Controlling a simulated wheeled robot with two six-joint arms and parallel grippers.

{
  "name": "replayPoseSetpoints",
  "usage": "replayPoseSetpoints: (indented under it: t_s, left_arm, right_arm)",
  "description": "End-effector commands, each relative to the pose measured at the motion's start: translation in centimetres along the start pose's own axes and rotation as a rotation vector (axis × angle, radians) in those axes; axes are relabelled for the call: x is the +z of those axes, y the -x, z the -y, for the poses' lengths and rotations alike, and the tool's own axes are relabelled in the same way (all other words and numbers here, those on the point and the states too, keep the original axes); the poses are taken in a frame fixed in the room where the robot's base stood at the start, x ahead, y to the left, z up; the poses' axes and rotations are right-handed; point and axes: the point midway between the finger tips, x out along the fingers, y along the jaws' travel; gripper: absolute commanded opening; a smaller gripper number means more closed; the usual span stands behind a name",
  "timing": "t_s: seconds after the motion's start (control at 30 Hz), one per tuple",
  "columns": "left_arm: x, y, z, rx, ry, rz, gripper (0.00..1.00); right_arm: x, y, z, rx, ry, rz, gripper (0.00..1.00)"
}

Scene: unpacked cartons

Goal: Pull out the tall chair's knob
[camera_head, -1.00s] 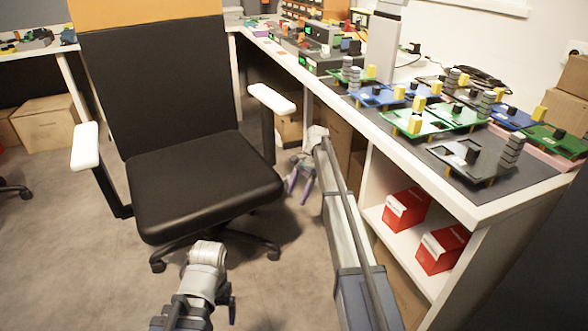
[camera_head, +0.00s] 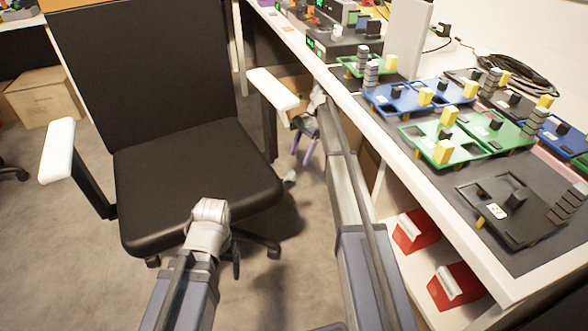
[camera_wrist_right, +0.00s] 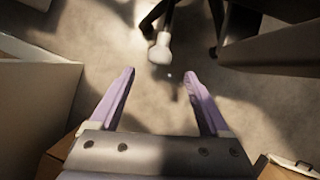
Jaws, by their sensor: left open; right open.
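The tall black office chair (camera_head: 190,185) with white armrests stands left of centre in the head view. Its pale knob (camera_head: 290,178) shows low beside the seat's right edge. In the right wrist view, the rounded knob (camera_wrist_right: 160,48) sits on the end of a dark lever. My right gripper (camera_head: 303,155) has purple fingers and is open and empty, pointing down between chair and desk. In the wrist view, the knob lies just beyond the gap between the fingertips (camera_wrist_right: 160,75), apart from them.
A white desk (camera_head: 437,210) with circuit boards in holders runs along the right, close to my right arm. Red boxes (camera_head: 415,230) stand on its shelf. A cardboard box (camera_head: 42,98) lies at far left. The floor (camera_head: 70,250) left of the chair is bare.

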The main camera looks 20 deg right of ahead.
Motion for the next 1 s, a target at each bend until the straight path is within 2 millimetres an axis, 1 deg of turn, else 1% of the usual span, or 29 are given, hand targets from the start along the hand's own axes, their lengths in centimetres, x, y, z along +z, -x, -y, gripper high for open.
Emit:
replayPoseSetpoints:
  t_s: [0.27,0.5,0.63,0.77,1.0]
  left_arm:
    - [-0.1,-2.2,-0.2,0.000,0.003,0.000,0.88]
    - [-0.3,-5.2,-0.5,0.000,0.005,-0.002,0.88]
    - [-0.4,-6.5,-0.7,0.000,0.004,-0.003,0.88]
    - [-0.5,-7.1,-0.7,0.000,0.004,-0.004,0.88]
    - [-0.5,-7.0,-0.7,0.000,0.004,-0.004,0.88]
  right_arm:
    - [-0.1,-2.3,0.0,0.000,0.000,0.000,0.80]
    - [-0.2,-5.5,0.0,0.000,0.000,0.000,0.80]
    - [-0.2,-7.0,0.0,0.000,0.001,0.000,0.80]
    - [-0.1,-7.7,0.0,0.000,0.000,0.000,0.80]
    - [0.0,-7.7,0.0,0.000,0.000,0.000,0.80]
